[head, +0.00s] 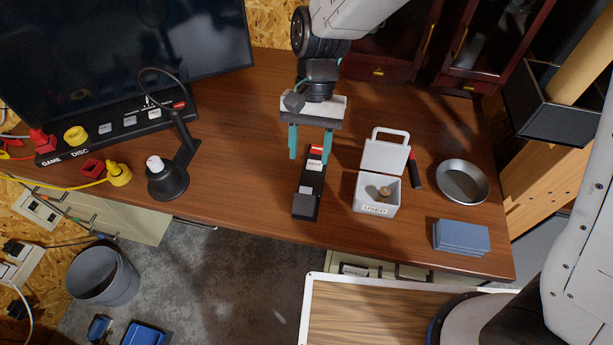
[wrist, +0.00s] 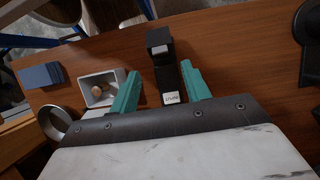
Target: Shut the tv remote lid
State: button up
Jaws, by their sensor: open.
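The tv remote (head: 312,183) is a long black block on the bench, with a red part and a white label towards its far end. At its near end is a grey panel (head: 304,205), which looks like the lid. In the wrist view this end shows as a dark block standing above the body (wrist: 158,38); its exact angle is unclear. My gripper (head: 310,154) is open and empty, pointing down above the remote's far end. In the wrist view its teal fingers (wrist: 160,72) lie on either side of the remote, apart from it.
Right of the remote stands a white box (head: 375,207) marked USED, its lid up, with a brown item inside. Beyond are a metal bowl (head: 462,182) and blue blocks (head: 461,237). Bench between lamp and remote is clear.

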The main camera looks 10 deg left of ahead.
aim_at(306, 188)
jog(key=x, duration=0.7)
jog(key=shift+s+f, duration=0.15)
jog(key=shift+f, duration=0.05)
jog(key=c, duration=1)
